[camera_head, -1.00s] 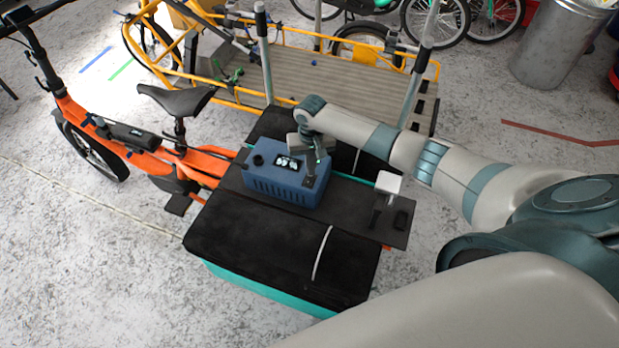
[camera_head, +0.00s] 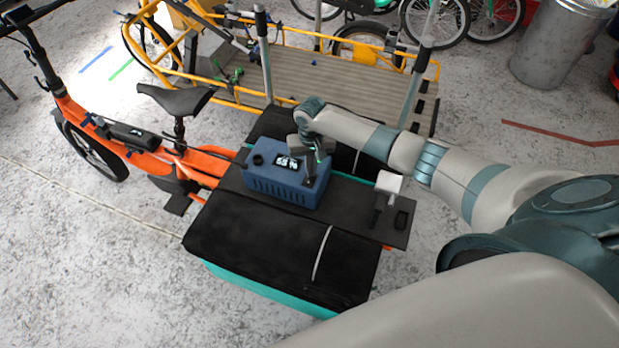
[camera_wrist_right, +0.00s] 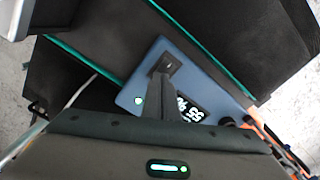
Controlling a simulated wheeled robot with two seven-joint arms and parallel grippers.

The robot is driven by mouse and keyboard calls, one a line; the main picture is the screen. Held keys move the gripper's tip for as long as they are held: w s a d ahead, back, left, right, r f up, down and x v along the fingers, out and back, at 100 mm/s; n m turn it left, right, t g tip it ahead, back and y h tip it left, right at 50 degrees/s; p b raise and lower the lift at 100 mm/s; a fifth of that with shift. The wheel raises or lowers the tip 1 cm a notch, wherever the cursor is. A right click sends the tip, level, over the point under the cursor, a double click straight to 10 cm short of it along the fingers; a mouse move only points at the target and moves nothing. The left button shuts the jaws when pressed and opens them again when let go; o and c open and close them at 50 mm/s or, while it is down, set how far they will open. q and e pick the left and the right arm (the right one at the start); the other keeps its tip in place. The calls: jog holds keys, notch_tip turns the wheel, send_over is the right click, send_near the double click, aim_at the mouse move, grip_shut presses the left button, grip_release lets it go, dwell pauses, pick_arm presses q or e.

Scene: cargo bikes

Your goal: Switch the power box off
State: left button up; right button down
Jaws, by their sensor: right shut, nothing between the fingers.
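The power box (camera_head: 285,178) is a blue box with vents along its side. It sits on the black rear rack of the orange cargo bike. Its top has a black knob (camera_head: 258,160) at the left and a small lit display (camera_head: 287,163). My right gripper (camera_head: 313,182) is shut and empty, pointing down at the box's right end. In the right wrist view my fingers (camera_wrist_right: 163,75) reach a dark switch plate (camera_wrist_right: 167,64) on the box top and hide part of it. The display (camera_wrist_right: 190,110) and a small green light (camera_wrist_right: 139,100) show there too. My left gripper is not in view.
Black side bags (camera_head: 285,245) lie either side of the rack (camera_head: 385,232). A white block-like piece (camera_head: 389,183) stands on the rack right of the box. A yellow cargo bike (camera_head: 350,80) with upright posts is behind. Open floor lies at left.

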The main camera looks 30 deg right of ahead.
jog(key=shift+f, duration=0.4)
dwell(0.3)
notch_tip(320, 180, up, 7)
jog(key=p, duration=0.7)
jog(key=shift+p, duration=0.35)
dwell(0.6)
